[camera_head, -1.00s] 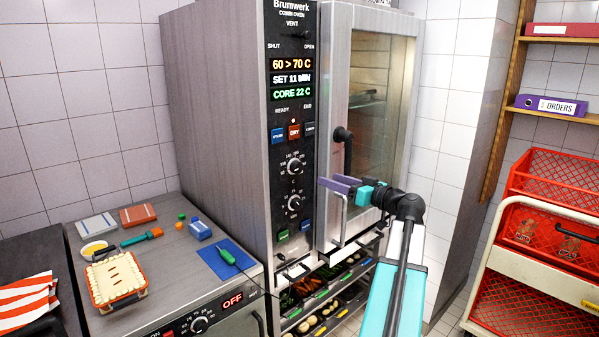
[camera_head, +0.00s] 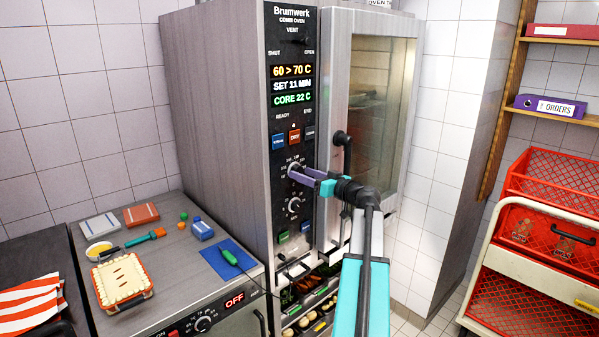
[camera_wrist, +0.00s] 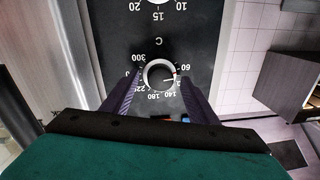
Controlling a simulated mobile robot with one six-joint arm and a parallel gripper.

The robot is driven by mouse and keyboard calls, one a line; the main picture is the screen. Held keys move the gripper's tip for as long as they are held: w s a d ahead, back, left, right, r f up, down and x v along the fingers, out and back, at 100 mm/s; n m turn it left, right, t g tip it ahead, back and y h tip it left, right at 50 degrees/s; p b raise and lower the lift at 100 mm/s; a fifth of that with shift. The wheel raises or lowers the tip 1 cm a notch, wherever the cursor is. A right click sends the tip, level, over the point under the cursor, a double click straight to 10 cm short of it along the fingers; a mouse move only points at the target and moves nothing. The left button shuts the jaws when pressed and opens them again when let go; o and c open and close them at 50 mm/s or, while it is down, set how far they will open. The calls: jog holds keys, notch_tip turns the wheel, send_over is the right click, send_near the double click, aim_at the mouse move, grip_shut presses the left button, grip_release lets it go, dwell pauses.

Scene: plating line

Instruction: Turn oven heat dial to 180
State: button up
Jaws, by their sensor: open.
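The oven heat dial (camera_wrist: 160,76) is a round knob with a pale ring, on the black panel with the C scale. The wrist view shows it upside down, its white mark at the low end, between 60 and 140. In the head view it is the upper dial (camera_head: 296,166), partly behind my fingers. My gripper (camera_head: 296,174) is open at it. In the wrist view my purple fingers (camera_wrist: 160,80) stand on either side of the knob with visible gaps. Whether they touch the panel is unclear. The oven display (camera_head: 292,71) reads 60 > 70 C.
A second dial (camera_head: 293,206) sits just below. Blue and red buttons (camera_head: 294,137) lie just above. The oven door handle (camera_head: 342,138) juts out to the right. A counter with a pie (camera_head: 121,279) stands at left; a cart with red crates (camera_head: 540,240) at right.

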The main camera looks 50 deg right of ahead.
jog(key=shift+w, duration=0.6)
jog(key=shift+c, duration=0.2)
